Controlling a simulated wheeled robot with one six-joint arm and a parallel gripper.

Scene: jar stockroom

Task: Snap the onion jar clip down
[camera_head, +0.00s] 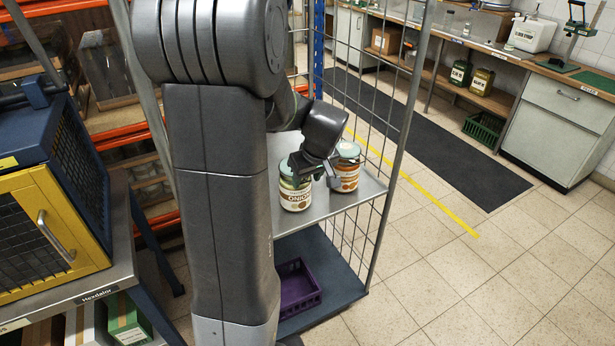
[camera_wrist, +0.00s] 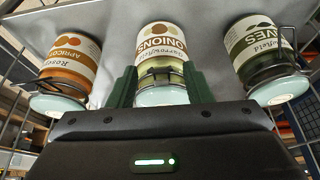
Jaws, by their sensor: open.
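The onion jar (camera_head: 295,196), glass with a cream label and a pale green lid, stands on the cart's grey shelf (camera_head: 335,208). In the wrist view the onion jar (camera_wrist: 162,42) is in the middle, its lid towards my gripper (camera_wrist: 160,84). My gripper is open, with one dark green finger on each side of the jar's lid end; I cannot tell whether they touch it. In the head view my gripper (camera_head: 312,168) is over the jar's top right and partly covers it.
An apricot jar (camera_head: 346,168) stands close to the right; it also shows in the wrist view (camera_wrist: 68,62). Wire mesh (camera_head: 385,130) bounds the shelf. A purple crate (camera_head: 298,290) sits below.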

